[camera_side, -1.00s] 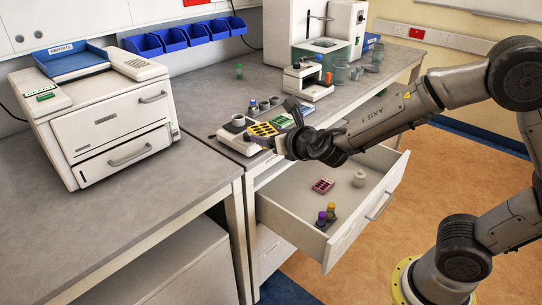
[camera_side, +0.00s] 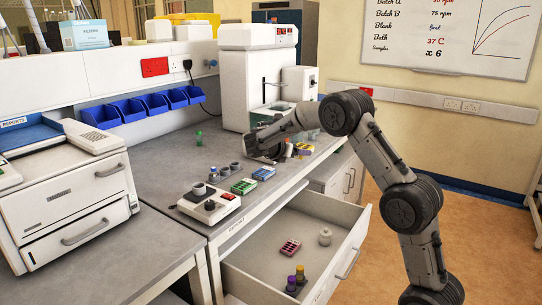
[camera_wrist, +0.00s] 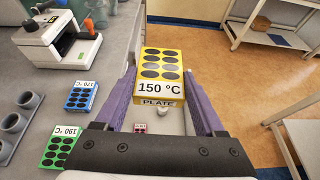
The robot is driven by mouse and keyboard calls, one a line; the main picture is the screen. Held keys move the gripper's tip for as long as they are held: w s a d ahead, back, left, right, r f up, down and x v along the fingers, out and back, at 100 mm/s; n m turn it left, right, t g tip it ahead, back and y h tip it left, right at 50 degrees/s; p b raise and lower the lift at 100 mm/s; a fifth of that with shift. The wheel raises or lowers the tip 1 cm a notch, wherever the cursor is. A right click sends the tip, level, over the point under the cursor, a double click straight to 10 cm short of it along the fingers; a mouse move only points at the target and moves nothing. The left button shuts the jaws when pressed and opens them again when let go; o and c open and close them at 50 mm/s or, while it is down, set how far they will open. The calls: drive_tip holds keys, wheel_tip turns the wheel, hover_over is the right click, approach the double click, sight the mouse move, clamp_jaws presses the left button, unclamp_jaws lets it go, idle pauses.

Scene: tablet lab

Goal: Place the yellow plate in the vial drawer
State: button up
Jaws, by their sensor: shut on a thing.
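The yellow plate (camera_wrist: 160,66) has dark oval wells and a "150 °C PLATE" label. My gripper (camera_wrist: 163,95) is shut on it, with a purple finger on each side in the wrist view. In the side view, a small yellow patch (camera_side: 304,147) beside my wrist appears to be the plate, held above bench height. The vial drawer (camera_side: 260,257) is pulled open below. It holds a purple-capped vial (camera_side: 291,282), a yellow-capped vial (camera_side: 300,272), a pink rack (camera_side: 290,248) and a white bottle (camera_side: 325,236). In the wrist view, the plate and gripper hide much of the drawer.
On the bench lie a green plate (camera_side: 243,187) and a blue plate (camera_side: 263,173), near a white device (camera_side: 209,205). Another white device with an orange part (camera_wrist: 62,40) stands farther along. The drawer has bare floor around its contents.

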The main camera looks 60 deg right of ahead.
sight(308, 262)
drive_tip(key=s+d+f+m+g, duration=0.4)
drive_tip(key=s+d+g, duration=0.1)
drive_tip(key=d, duration=0.1)
drive_tip(key=shift+y, duration=0.4)
wheel_tip(308, 262, down, 42)
drive_tip(key=shift+w+a+f, duration=0.1)
drive_tip(key=shift+w+f, duration=0.05)
drive_tip(key=shift+f, duration=0.05)
drive_tip(key=shift+f, duration=0.65)
drive_tip(key=o, duration=1.4)
drive_tip(key=shift+o, duration=0.2)
drive_tip(key=shift+a, duration=0.1)
